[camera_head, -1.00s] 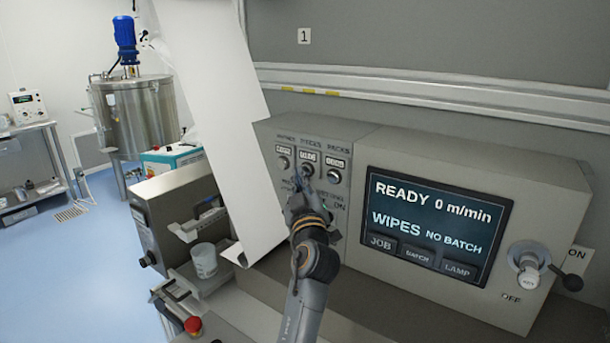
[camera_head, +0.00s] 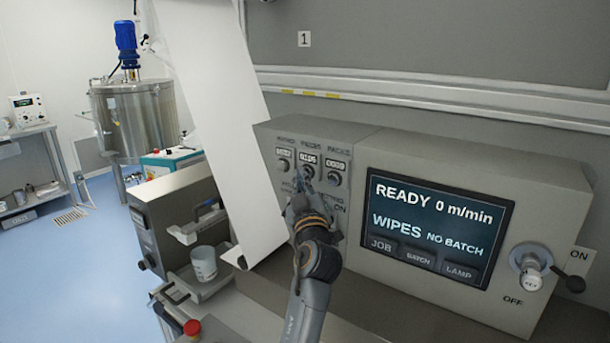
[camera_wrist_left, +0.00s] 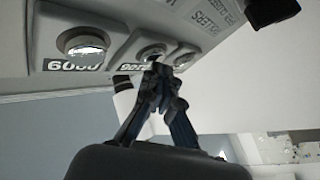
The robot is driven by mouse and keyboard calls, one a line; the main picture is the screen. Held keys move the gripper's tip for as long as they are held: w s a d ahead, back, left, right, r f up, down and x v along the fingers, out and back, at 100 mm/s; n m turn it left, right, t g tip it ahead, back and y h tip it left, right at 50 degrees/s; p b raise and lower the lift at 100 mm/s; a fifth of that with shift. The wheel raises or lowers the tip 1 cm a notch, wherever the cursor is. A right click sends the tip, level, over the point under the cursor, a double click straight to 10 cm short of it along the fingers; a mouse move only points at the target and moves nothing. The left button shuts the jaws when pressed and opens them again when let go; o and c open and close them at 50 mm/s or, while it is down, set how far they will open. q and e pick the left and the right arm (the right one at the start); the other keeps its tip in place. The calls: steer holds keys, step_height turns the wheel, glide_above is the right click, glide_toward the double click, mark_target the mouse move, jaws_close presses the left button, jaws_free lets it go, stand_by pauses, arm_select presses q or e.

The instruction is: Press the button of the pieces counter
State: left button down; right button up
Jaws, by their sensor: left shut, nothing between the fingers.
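The pieces counter (camera_head: 309,160) is the middle of three small counters on the grey machine panel, with a digit window and a round button below it. My left gripper (camera_head: 306,183) is shut and empty, with its fingertips just below and in front of that button. In the left wrist view the panel is upside down; the pieces button (camera_wrist_left: 152,50) is partly hidden behind the tips of my left gripper (camera_wrist_left: 160,72). I cannot tell whether the tips touch it. My right gripper is in no view.
The metres counter (camera_head: 284,158) sits to the left and the packs counter (camera_head: 337,170) to the right, both close by. Further right are a screen (camera_head: 435,228) and a rotary switch (camera_head: 530,265). A white web (camera_head: 225,120) hangs left of the panel.

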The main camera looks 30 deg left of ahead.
arm_select(q)
steer(key=shift+w, duration=0.3)
steer(key=shift+s, duration=0.1)
stand_by(0.4)
steer(key=shift+s, duration=0.9)
steer(key=shift+s, duration=0.1)
steer(key=shift+s+a+p, duration=0.2)
steer(key=shift+s+p, duration=0.35)
steer(key=shift+s, duration=1.85)
steer(key=shift+f, duration=0.15)
